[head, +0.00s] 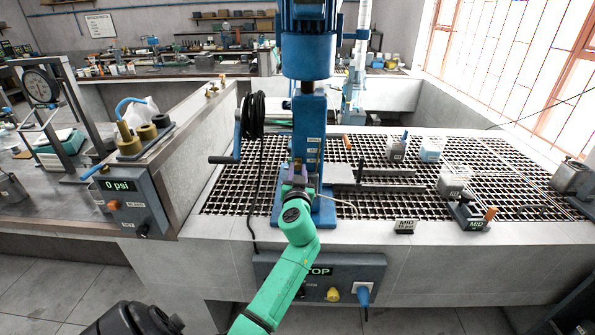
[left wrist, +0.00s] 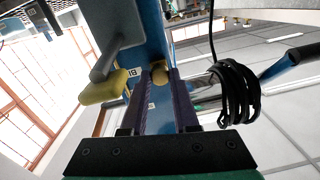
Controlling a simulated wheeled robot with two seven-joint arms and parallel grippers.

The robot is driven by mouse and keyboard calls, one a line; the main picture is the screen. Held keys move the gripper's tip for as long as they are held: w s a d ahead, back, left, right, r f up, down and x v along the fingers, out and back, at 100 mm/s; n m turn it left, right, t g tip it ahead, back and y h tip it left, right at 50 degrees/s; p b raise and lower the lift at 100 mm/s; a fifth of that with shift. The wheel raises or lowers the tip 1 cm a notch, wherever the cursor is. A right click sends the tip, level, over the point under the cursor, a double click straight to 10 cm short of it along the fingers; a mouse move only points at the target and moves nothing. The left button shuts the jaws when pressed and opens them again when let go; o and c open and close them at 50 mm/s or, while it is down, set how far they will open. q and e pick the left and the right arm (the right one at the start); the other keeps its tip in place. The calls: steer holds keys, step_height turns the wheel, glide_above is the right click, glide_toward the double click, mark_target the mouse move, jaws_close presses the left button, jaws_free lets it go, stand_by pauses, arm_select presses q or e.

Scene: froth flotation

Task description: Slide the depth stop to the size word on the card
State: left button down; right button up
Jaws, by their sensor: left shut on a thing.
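The blue column (head: 308,120) of the flotation machine stands on the grating, with several small white labels (head: 313,141) up its front. My left gripper (head: 297,172) is at the front of this column, beside the labels. In the left wrist view its dark purple fingers (left wrist: 160,76) are closed about a small brass-coloured knob (left wrist: 159,71) against the blue column, which looks like the depth stop's grip; the rest of the stop is hidden. My right gripper is not in view.
A block with an orange handle (head: 472,213) also reads MID. Clear containers (head: 455,180) stand on the grating (head: 365,152). A yellow knob (left wrist: 103,88) is close to my fingers.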

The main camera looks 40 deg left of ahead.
mark_target(298, 150)
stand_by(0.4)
arm_select(q)
step_height(298, 150, up, 4)
steer(key=shift+f+p, duration=0.15)
steer(key=shift+p, duration=0.85)
steer(key=c, duration=0.7)
jaws_free()
steer(key=shift+o, duration=0.2)
steer(key=shift+s+d+f, duration=0.1)
steer(key=shift+f, duration=0.05)
